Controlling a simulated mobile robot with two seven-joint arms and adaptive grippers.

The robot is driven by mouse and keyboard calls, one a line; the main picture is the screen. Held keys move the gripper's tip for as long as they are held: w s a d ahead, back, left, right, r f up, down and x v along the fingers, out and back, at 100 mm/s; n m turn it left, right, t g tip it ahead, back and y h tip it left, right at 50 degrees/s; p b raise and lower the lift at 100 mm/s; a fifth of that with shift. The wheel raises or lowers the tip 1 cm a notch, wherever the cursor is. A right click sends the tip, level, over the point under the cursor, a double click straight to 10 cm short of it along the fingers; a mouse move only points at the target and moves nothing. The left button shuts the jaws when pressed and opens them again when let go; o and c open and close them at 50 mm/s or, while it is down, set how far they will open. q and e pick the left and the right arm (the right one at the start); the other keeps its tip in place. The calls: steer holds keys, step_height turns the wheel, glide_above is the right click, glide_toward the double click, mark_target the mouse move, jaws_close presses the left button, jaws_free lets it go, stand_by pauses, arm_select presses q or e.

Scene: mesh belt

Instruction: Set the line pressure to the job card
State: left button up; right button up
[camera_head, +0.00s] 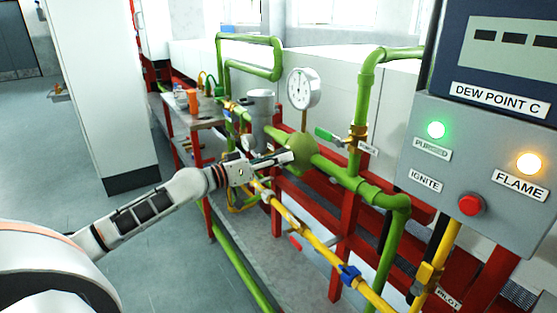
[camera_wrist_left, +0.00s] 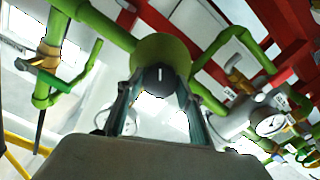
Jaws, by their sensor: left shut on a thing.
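My left gripper (camera_head: 287,157) reaches the round green regulator body (camera_head: 304,150) on the green pipe. In the left wrist view its two fingers (camera_wrist_left: 158,84) are shut on a black knob (camera_wrist_left: 159,73) with a white mark, in front of the green body (camera_wrist_left: 170,48). The mark points about straight up in that view. A white round pressure gauge (camera_head: 303,88) stands on a brass stem above the pipe; its reading is too small to tell. I cannot make out a job card. My right gripper is not in view.
A grey panel (camera_head: 465,150) at the right has a lit green PURGED lamp (camera_head: 436,129), a lit amber FLAME lamp (camera_head: 529,163) and a red button (camera_head: 471,204). A yellow pipe (camera_head: 320,247) with a blue fitting runs below my gripper. A bench (camera_head: 205,121) stands behind.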

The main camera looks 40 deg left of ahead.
arm_select(q)
steer(key=shift+n, duration=1.2)
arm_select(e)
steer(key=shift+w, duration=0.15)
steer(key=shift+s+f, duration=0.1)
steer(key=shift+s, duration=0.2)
arm_select(q)
steer(key=o, duration=1.1)
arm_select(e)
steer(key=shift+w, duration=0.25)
arm_select(q)
steer(key=v, duration=1.2)
steer(key=shift+f, duration=0.1)
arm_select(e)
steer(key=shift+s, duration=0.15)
